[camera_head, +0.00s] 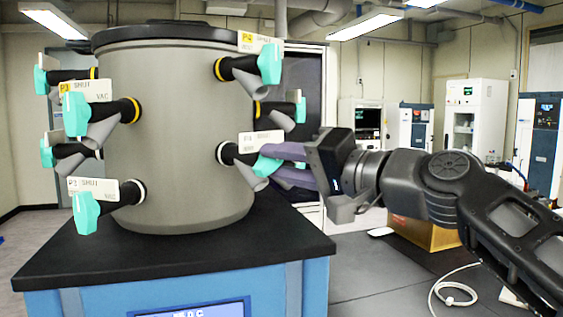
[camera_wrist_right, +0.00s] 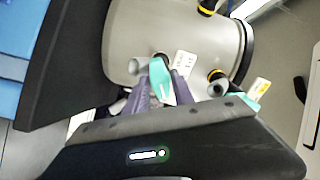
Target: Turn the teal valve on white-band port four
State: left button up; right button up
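The teal valve (camera_head: 264,167) is on the white-band port (camera_head: 227,154) at the lower right of the grey drum. Its label (camera_head: 262,140) is too blurred and covered to read. My right gripper (camera_head: 276,163) reaches in from the right, its purple fingers above and below the teal handle, closed up against it. In the right wrist view the handle (camera_wrist_right: 160,79) stands between the two fingertips (camera_wrist_right: 162,88), with hardly any gap at its sides. The fingers hide part of the handle. My left gripper is not in view.
A second white-band port's teal valve (camera_head: 86,212) hangs at the drum's lower left. A yellow-band port's teal valve (camera_head: 269,64) is above my right gripper. Several other valves ring the grey drum (camera_head: 180,110), which stands on a black-topped blue base (camera_head: 80,262). A cardboard box (camera_head: 425,236) is behind my right arm.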

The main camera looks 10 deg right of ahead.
grip_shut()
jog(key=shift+f, duration=0.1)
dwell(0.4)
jog(key=shift+f+n+b, duration=0.1)
jog(key=shift+n+b, duration=0.9)
jog(key=shift+b, duration=0.1)
jog(key=n+b, duration=0.2)
jog(key=n, duration=0.1)
jog(key=shift+b, duration=0.3)
jog(key=n+b, duration=0.2)
jog(key=n, duration=0.1)
jog(key=shift+n, duration=0.4)
jog(key=shift+n+b, duration=0.65)
jog(key=shift+n, duration=0.85)
